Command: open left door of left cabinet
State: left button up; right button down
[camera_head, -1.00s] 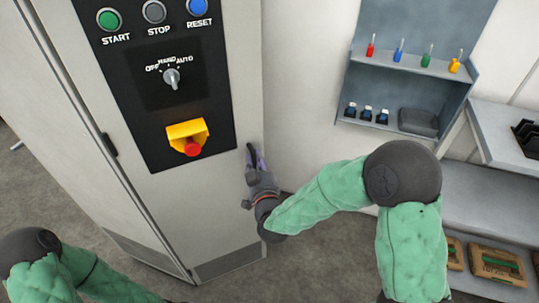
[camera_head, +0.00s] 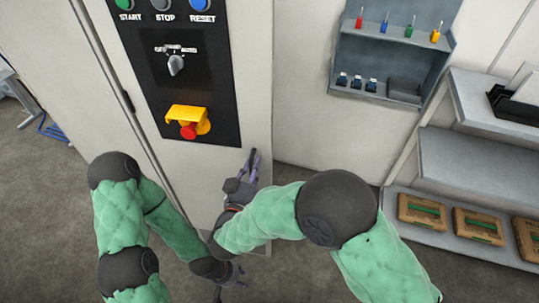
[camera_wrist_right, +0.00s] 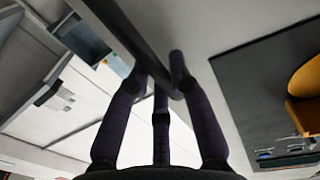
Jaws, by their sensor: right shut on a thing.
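A tall pale grey cabinet (camera_head: 215,200) fills the middle-left of the head view. Its front has a black control panel (camera_head: 200,85) and a vertical seam left of it. My right gripper (camera_head: 250,168) is at the right edge of this front, below the panel. It is shut on a dark bar handle (camera_head: 252,157); in the right wrist view the handle (camera_wrist_right: 135,35) crosses between the fingers. My left gripper (camera_head: 232,280) is low in front of the cabinet, apart from it, with fingers spread and empty. I cannot tell whether the door stands ajar.
A yellow-guarded red stop button (camera_head: 190,122) juts from the panel. A wall shelf (camera_head: 390,60) with small coloured tools hangs at the upper right. A grey rack (camera_head: 465,170) with brown boxes (camera_head: 478,226) stands at the right. Some floor shows between cabinet and rack.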

jog(key=shift+a+p+v, duration=0.15)
jog(key=shift+p+v, duration=0.1)
jog(key=shift+v, duration=0.95)
jog(key=shift+a+p+v, duration=0.2)
jog(key=shift+p+v, duration=0.05)
jog(key=shift+v, duration=1)
jog(key=shift+w, duration=0.1)
jog(key=c, duration=1.1)
grip_release()
jog(key=shift+d, duration=0.1)
jog(key=shift+r, duration=0.15)
notch_tip(320, 180, up, 10)
